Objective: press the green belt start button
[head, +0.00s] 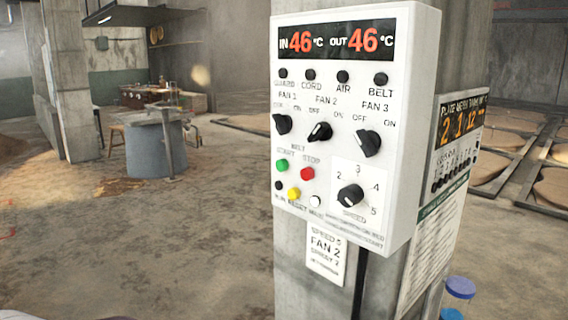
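A white control box (411,190) is fixed to a concrete pillar right of the middle. Its green belt start button (282,165) sits at the lower left, under the word START. A red stop button (307,174) is just to its right. A yellow button (294,193), a white button (315,201) and a black one (280,185) are below. Three black fan knobs sit above and a speed knob (350,196) is at the lower right. The display (345,41) reads IN 46 and OUT 46. Neither of my grippers is in view.
A paper label (325,257) hangs under the box. A second panel (458,150) is on the pillar's right side. A blue-lidded container (459,290) stands at the lower right. A grey drum (155,148) is far left. The floor (150,240) left of the pillar is mostly clear.

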